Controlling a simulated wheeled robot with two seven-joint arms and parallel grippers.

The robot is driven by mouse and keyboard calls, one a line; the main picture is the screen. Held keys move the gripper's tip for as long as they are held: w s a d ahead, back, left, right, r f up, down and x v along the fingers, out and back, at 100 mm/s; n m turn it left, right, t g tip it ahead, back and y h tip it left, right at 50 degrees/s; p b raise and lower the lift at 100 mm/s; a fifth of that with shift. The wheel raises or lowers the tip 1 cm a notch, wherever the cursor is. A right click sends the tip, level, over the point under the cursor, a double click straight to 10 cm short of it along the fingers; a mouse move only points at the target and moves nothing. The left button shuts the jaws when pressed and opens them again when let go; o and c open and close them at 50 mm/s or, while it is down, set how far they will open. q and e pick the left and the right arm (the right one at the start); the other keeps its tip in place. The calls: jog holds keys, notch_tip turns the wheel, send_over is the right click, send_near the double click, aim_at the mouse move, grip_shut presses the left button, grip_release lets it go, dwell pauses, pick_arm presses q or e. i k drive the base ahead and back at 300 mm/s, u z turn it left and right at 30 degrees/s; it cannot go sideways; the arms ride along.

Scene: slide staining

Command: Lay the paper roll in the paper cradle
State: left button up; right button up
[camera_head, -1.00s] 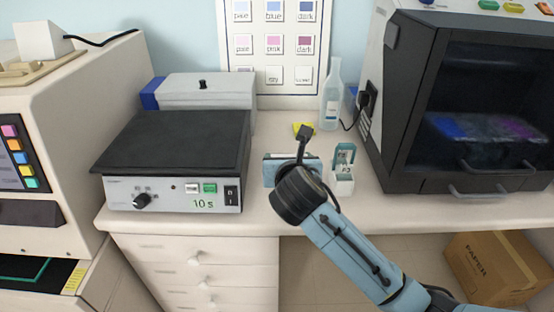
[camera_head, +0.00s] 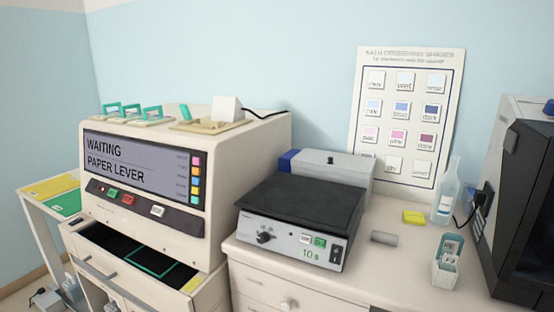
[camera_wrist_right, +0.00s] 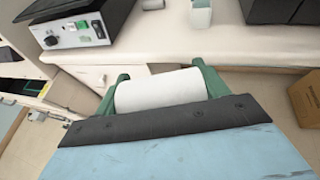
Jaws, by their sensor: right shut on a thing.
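A white paper roll (camera_wrist_right: 160,90) lies crosswise between the two green fingers of my right gripper (camera_wrist_right: 160,73) in the right wrist view. The gripper is shut on it, held out over the floor in front of the bench edge. My right gripper is outside the head view, and my left gripper shows in neither view. On top of the beige machine (camera_head: 245,150) is a tan tray (camera_head: 207,126) with a white block and a teal lever (camera_head: 185,112); it may be the paper cradle, but I cannot tell. The machine's screen (camera_head: 125,165) reads "WAITING PAPER LEVER".
A black-topped device (camera_head: 300,212) stands on the bench right of the machine. The machine's front drawer (camera_head: 130,250) is open. A cardboard box (camera_wrist_right: 306,100) stands below.

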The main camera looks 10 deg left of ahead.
aim_at(209, 127)
jog(key=u, duration=2.05)
jog(key=i, duration=0.95)
jog(key=z, duration=0.5)
